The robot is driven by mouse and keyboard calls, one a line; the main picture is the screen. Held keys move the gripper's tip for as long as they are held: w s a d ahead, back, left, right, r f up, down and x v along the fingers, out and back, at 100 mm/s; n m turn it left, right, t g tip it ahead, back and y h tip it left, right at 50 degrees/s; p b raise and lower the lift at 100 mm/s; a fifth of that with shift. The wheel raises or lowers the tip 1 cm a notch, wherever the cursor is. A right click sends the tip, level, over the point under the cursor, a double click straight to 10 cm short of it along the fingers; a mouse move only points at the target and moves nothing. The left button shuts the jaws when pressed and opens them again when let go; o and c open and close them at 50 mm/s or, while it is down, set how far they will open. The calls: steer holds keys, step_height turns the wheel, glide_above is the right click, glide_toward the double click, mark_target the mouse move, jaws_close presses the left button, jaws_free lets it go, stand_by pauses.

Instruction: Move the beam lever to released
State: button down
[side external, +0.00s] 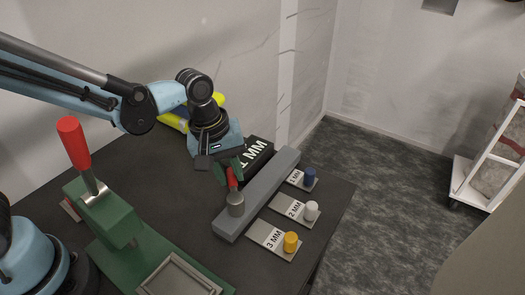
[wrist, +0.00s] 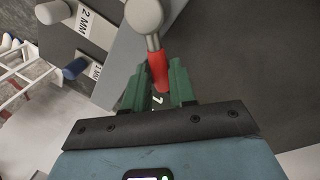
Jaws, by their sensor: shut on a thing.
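The beam lever has a short red handle (side external: 232,179) on a round grey metal pivot (side external: 236,204). It sits on the near end of a long grey beam (side external: 268,187). My gripper (side external: 232,172) is over the handle, its green fingers shut on it. The wrist view shows the red handle (wrist: 158,70) running from the pivot (wrist: 145,15) to between the fingertips (wrist: 158,88). The fingers hide the handle's far end.
A black block marked "1 MM" (side external: 257,152) stands close behind the beam. Plates marked 1 MM (side external: 298,180), 2 MM (side external: 292,208) and 3 MM (side external: 270,240) lie in front, with blue, white and yellow knobs. A green press with a larger red-handled lever (side external: 73,143) stands left.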

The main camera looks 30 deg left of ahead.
steer(key=shift+s+a+n+y, duration=0.2)
steer(key=shift+s+a+n, duration=0.3)
steer(key=shift+n, duration=0.75)
steer(key=shift+s+a+n+y, duration=0.2)
steer(key=shift+s+n, duration=0.5)
steer(key=shift+n, duration=0.55)
steer(key=shift+s, duration=0.1)
steer(key=c, duration=0.9)
jaws_free()
steer(key=shift+c, duration=0.2)
steer(key=shift+r, duration=0.1)
steer(key=shift+s+a+r, duration=0.1)
steer(key=shift+s+r, duration=0.25)
steer(key=shift+r, duration=1.6)
steer(key=shift+s+a+r, duration=0.15)
steer(key=shift+s+r, duration=0.2)
steer(key=shift+r, duration=1.6)
steer(key=shift+s+a+r, duration=0.1)
steer(key=shift+s+r, duration=0.25)
steer(key=shift+r, duration=1.6)
